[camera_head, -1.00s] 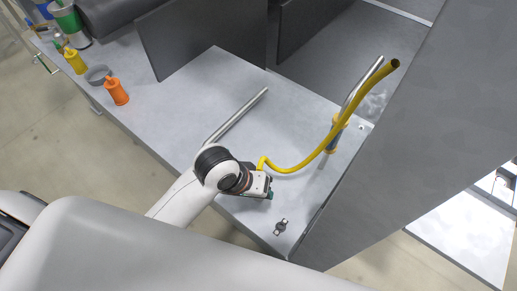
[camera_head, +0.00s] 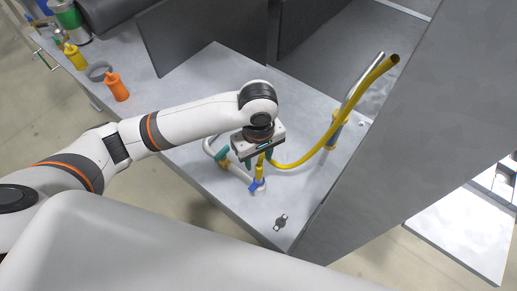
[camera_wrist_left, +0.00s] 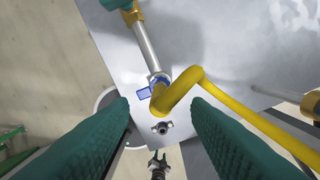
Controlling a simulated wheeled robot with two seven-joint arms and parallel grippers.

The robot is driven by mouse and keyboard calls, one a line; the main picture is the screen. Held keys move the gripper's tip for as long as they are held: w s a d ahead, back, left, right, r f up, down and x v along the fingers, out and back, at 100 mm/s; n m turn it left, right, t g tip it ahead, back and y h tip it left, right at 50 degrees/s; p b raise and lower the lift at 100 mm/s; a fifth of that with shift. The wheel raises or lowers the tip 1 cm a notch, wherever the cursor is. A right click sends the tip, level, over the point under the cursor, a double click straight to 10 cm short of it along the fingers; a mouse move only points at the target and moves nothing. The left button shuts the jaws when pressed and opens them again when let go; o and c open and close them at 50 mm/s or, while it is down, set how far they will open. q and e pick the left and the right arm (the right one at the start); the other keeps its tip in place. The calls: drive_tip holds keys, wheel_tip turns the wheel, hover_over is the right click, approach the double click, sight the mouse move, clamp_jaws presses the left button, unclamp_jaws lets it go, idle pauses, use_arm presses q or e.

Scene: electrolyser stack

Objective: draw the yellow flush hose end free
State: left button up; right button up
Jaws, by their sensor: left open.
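The yellow flush hose (camera_head: 312,157) curves from its free upper end beside a steel post down to its lower end, which sits by a blue-handled valve (camera_head: 257,186) on a steel pipe. In the left wrist view the hose bend (camera_wrist_left: 178,92) lies just beyond my fingertips and covers part of the joint at the valve (camera_wrist_left: 158,83). My left gripper (camera_head: 246,160) is open above this end, one teal finger on each side; its fingers (camera_wrist_left: 160,106) touch nothing that I can see. A small dark gripper-like shape (camera_wrist_left: 158,166), perhaps my right gripper, shows at the bottom.
A loose metal clamp (camera_head: 280,222) lies on the grey bench (camera_head: 215,80) near its front edge. A tall grey panel (camera_head: 420,140) stands on the right. The bench middle is mostly clear.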

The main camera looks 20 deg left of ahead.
sight(258, 174)
use_arm(q)
wheel_tip(258, 174, down, 9)
idle(0.3)
drive_tip(key=shift+c, duration=0.2)
clamp_jaws()
